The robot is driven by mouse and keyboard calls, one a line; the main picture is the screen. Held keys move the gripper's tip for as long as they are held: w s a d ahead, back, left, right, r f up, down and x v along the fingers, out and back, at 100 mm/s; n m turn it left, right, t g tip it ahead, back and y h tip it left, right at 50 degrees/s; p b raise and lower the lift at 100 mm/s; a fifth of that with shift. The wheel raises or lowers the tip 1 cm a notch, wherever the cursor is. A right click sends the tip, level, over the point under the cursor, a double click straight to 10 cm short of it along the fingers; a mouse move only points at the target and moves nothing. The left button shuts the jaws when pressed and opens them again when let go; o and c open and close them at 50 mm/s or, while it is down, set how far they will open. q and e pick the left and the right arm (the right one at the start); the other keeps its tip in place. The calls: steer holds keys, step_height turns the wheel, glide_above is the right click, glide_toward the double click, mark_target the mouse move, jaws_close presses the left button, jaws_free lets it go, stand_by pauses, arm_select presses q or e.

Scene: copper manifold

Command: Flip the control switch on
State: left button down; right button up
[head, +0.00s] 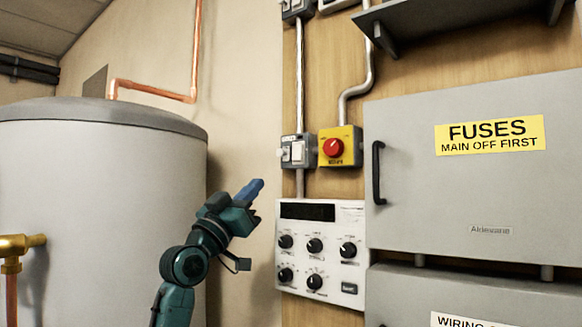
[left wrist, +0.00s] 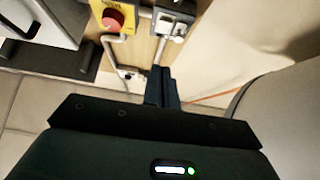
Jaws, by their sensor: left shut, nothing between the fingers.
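A grey switch box with white rockers (head: 298,151) is mounted on the wooden board, left of a yellow box with a red rotary knob (head: 340,147). No readable label tells which is the control switch, and the rocker positions are too small to tell. My left gripper (head: 257,186) is shut and empty, below and left of the grey switch box, pointing up and right, apart from it. In the left wrist view, the closed fingers (left wrist: 162,75) point towards the grey switch box (left wrist: 168,23), with the yellow box (left wrist: 112,17) beside it. My right gripper is out of view.
A white control panel with several black knobs (head: 320,250) is below the switches. A grey fuse cabinet (head: 470,210) with a black handle stands out at right. A dark shelf (head: 450,20) is above. A large grey tank (head: 90,210) and copper pipe (head: 150,89) are at left.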

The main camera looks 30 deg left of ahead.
arm_select(q)
steer(key=p, duration=0.4)
glide_toward(297, 156)
step_height(297, 156, up, 5)
steer(key=w, duration=0.2)
steer(key=w+f, duration=0.1)
steer(key=w, duration=0.1)
steer(key=shift+w+d+f, duration=0.1)
steer(key=shift+w+d, duration=0.05)
steer(key=shift+d, duration=0.05)
steer(key=shift+w, duration=0.1)
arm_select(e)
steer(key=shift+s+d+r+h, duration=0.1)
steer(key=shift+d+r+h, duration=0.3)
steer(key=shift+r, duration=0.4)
arm_select(q)
steer(key=shift+f, duration=0.1)
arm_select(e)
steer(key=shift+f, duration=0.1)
